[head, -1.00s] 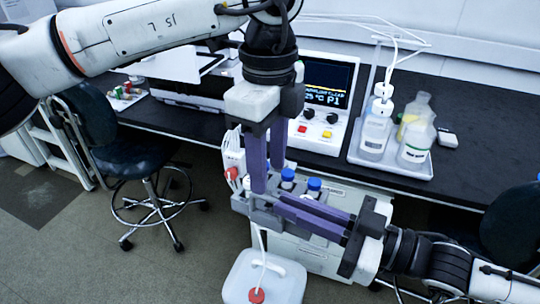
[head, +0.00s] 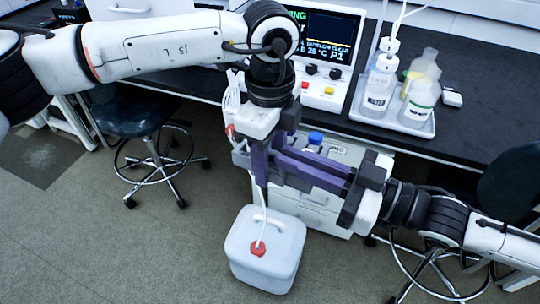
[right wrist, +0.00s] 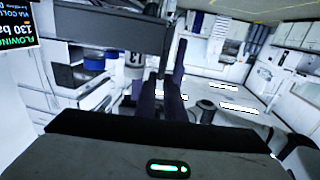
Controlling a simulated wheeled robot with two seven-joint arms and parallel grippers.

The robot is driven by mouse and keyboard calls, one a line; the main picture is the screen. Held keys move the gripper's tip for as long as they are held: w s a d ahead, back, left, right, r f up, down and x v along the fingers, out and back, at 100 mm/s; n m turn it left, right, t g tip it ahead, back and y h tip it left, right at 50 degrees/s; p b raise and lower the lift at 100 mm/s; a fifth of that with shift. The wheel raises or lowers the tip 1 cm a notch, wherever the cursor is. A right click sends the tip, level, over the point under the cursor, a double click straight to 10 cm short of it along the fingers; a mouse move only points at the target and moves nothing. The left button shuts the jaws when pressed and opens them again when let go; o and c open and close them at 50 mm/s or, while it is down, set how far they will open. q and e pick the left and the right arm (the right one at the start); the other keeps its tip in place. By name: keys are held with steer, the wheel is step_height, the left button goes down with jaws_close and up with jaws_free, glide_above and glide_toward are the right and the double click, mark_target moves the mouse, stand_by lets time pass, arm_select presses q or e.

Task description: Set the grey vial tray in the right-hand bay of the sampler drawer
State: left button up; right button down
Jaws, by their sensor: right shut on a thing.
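The grey vial tray (head: 240,158) is in front of the bench, mostly hidden behind both grippers. A blue-capped vial (head: 315,138) shows just beyond the purple fingers. My right gripper (head: 280,160) reaches in from the right and is shut on the tray. In the right wrist view a dark grey bar, apparently the tray (right wrist: 112,32), crosses near the fingers, with a blue cap (right wrist: 94,54) below it. My left gripper (head: 262,170) points down at the same place, its fingers crossing the right ones; its opening is unclear. I cannot make out the sampler drawer or its bays.
A white jug with a red cap (head: 270,262) stands on the floor below the grippers, a tube running up from it. A white drawer cabinet (head: 318,212) is behind. A bottle tray (head: 400,128) and an instrument with a screen (head: 325,40) stand on the black bench. A stool (head: 130,115) stands left.

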arm_select(q)
jaws_close()
arm_select(e)
steer(key=shift+r, duration=0.1)
arm_select(q)
steer(key=shift+r, duration=0.1)
arm_select(e)
steer(key=c, duration=1.8)
jaws_free()
steer(key=shift+o, duration=0.2)
steer(key=shift+d, duration=0.1)
